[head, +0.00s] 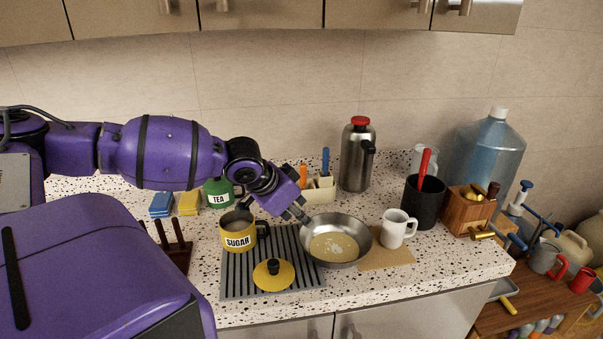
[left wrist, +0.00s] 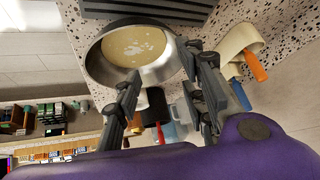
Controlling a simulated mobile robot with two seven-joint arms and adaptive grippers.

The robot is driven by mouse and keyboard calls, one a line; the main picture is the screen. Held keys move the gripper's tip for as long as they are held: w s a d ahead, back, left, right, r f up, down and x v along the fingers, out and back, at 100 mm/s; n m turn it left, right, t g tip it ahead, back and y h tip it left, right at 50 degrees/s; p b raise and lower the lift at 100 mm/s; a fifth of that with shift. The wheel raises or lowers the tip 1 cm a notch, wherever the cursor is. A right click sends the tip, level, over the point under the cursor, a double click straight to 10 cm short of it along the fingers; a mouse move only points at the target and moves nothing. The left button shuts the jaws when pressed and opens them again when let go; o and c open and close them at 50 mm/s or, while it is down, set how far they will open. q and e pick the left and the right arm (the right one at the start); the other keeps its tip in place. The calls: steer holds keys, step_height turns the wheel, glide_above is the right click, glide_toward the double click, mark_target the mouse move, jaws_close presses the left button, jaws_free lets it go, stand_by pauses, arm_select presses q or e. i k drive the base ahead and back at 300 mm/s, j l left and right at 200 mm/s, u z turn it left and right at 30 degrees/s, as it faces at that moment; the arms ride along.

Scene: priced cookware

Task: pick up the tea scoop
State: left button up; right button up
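I cannot make out a tea scoop for certain in either view. The green canister labelled TEA (head: 218,192) stands at the back left of the counter, partly hidden by my left arm. My left gripper (head: 298,212) is above the counter, close to the left rim of a metal pan (head: 366,250). In the left wrist view my left gripper (left wrist: 163,95) has its fingers spread, with the pan (left wrist: 97,68) beyond them and nothing held between them. A cream holder (head: 326,190) with an orange and a blue handle stands just behind the gripper. My right gripper is in neither view.
A white mug (head: 394,232), black utensil pot (head: 424,208) and steel flask (head: 356,160) stand rightward. Cupboards (head: 260,14) hang above.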

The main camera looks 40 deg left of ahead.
mark_target(303, 167)
steer(key=i+j, duration=0.3)
steer(key=j, duration=0.15)
steer(key=i+j, duration=0.35)
steer(key=j, duration=0.1)
